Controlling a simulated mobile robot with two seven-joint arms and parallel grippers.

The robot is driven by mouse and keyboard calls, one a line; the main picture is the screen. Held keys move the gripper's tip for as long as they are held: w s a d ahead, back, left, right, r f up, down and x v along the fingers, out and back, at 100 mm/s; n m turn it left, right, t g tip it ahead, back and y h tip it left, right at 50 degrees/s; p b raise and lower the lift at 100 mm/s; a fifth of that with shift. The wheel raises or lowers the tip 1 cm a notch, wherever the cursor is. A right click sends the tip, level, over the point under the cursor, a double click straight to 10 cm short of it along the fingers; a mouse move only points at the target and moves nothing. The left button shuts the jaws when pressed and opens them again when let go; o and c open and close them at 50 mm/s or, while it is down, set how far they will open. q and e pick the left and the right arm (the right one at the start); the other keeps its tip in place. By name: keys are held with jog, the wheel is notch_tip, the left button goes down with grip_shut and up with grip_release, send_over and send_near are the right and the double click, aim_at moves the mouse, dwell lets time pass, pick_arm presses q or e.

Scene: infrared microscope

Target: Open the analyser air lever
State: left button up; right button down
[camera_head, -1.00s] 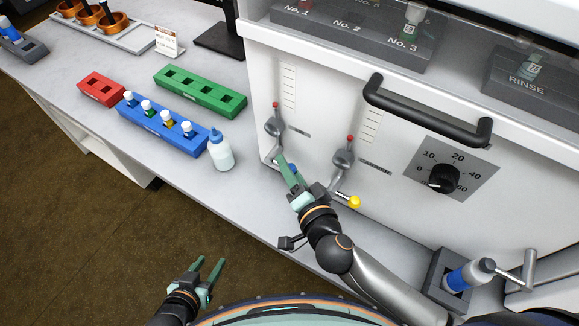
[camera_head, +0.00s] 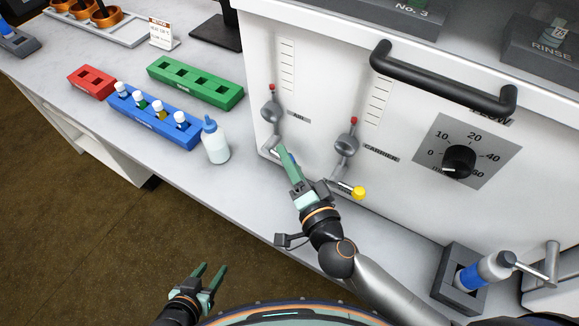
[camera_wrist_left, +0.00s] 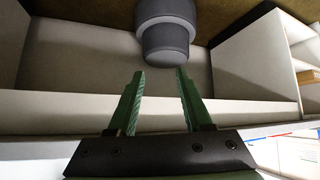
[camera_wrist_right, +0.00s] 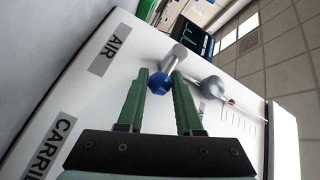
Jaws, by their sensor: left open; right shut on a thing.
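The air lever has a blue ball knob (camera_wrist_right: 161,83) on a short metal bar, beside the AIR label (camera_wrist_right: 110,48) on the white panel. In the head view, the air valve body (camera_head: 271,112) sits on the panel's left, with the lever bar below it. My right gripper (camera_head: 284,152) is shut on the air lever at its blue knob, and its fingers mostly hide the knob in the head view. In the right wrist view the knob is between the fingertips (camera_wrist_right: 162,78). My left gripper (camera_head: 211,268) is open and empty, low and away from the panel.
The carrier valve (camera_head: 347,145) with a yellow-tipped lever (camera_head: 358,192) is just right of my right gripper. A black handle (camera_head: 440,78) and dial (camera_head: 459,159) are further right. A wash bottle (camera_head: 215,142) and blue rack (camera_head: 155,122) stand on the bench to the left.

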jog(key=b, duration=0.1)
jog(key=f+b, duration=0.2)
jog(key=shift+s+a+m+t+y, duration=0.15)
jog(key=shift+a+m+t+y, duration=0.15)
jog(key=shift+m+t, duration=0.1)
jog(key=shift+r, duration=0.2)
pick_arm(q)
jog(key=shift+m+h, duration=0.3)
jog(key=shift+h, duration=0.1)
jog(key=w+d, duration=0.1)
jog(key=w+d+f, duration=0.1)
jog(key=d, duration=0.1)
jog(key=shift+w, duration=0.25)
pick_arm(e)
jog(key=c, duration=0.9)
grip_release()
jog(key=o, duration=0.4)
jog(key=shift+r, duration=0.15)
pick_arm(q)
jog(key=shift+s+a+f, duration=0.1)
jog(key=shift+s+f, duration=0.15)
pick_arm(e)
jog(key=shift+r, duration=0.1)
